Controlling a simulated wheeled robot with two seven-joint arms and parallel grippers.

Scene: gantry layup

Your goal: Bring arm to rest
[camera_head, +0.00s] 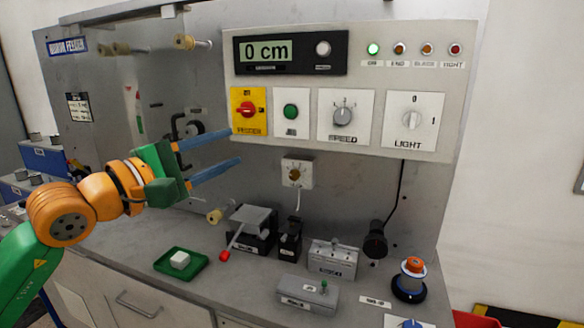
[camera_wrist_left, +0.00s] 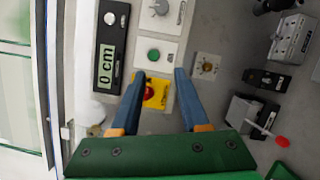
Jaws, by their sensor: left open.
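My left arm (camera_head: 65,215), green and orange, comes in from the left in the head view and is held raised over the bench. Its gripper (camera_head: 234,148) has two blue fingers spread apart with nothing between them. The fingers point right, toward the panel, just below the yellow plate with a red knob (camera_head: 247,111). In the left wrist view the open fingers (camera_wrist_left: 160,74) frame the area by the green button (camera_wrist_left: 153,54) and the yellow plate (camera_wrist_left: 157,92). I cannot tell whether a fingertip touches the panel. My right gripper is not in view.
The control panel (camera_head: 370,110) has a "0 cm" display (camera_head: 268,51), a speed knob (camera_head: 343,114) and a light switch (camera_head: 409,113).

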